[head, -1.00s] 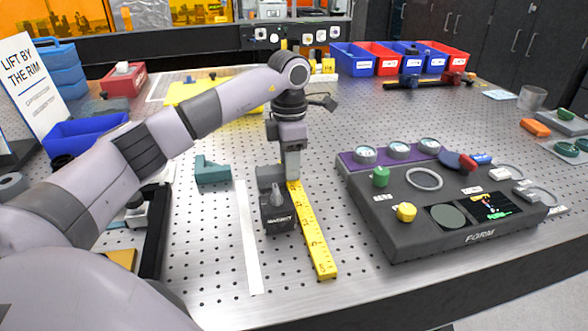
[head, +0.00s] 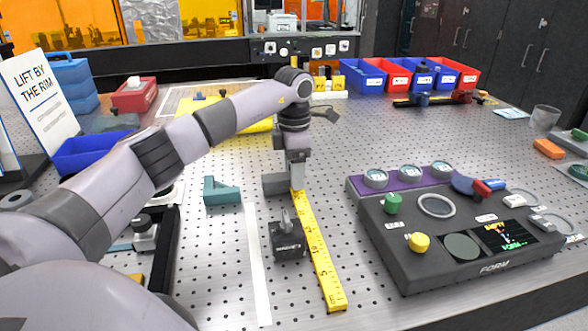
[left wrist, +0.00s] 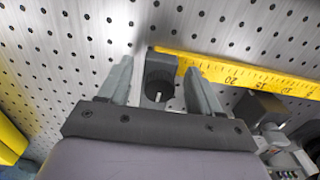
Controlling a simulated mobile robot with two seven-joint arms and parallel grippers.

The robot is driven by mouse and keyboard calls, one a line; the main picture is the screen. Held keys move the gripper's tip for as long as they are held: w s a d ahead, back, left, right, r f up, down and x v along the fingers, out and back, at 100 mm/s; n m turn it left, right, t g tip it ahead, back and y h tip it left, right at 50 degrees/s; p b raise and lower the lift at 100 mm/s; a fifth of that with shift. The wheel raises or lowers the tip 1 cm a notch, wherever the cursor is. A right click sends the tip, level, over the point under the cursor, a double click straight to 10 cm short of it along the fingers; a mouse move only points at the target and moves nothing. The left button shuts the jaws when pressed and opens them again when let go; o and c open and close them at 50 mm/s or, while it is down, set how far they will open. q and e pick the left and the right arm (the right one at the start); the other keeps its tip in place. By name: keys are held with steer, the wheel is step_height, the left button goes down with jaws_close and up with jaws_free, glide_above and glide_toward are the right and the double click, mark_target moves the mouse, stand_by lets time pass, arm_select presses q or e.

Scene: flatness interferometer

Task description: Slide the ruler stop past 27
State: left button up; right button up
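A yellow ruler (head: 317,240) lies on the perforated metal table, running from near the front edge back toward my left gripper (head: 297,176). A grey block (head: 274,184), apparently the ruler stop, sits at the ruler's far visible end. In the left wrist view the stop (left wrist: 160,72) shows a dark round opening and lies between and beyond the two fingertips of my left gripper (left wrist: 160,80). The fingers are spread apart; I cannot tell whether they touch it. Ruler digits show partly, one resembling 20 (left wrist: 232,78). My right gripper is out of view.
A black magnet block (head: 287,240) with a lever stands beside the ruler, nearer the front. A dark control console (head: 410,262) is to the right. A teal angled block (head: 222,192) and a white strip (head: 257,270) lie left. Coloured bins (head: 398,78) stand at the back.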

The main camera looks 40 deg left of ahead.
arm_select(q)
step_height(320, 180, up, 7)
steer(key=shift+r, duration=0.1)
stand_by(0.5)
steer(key=shift+s+d, duration=0.1)
stand_by(0.4)
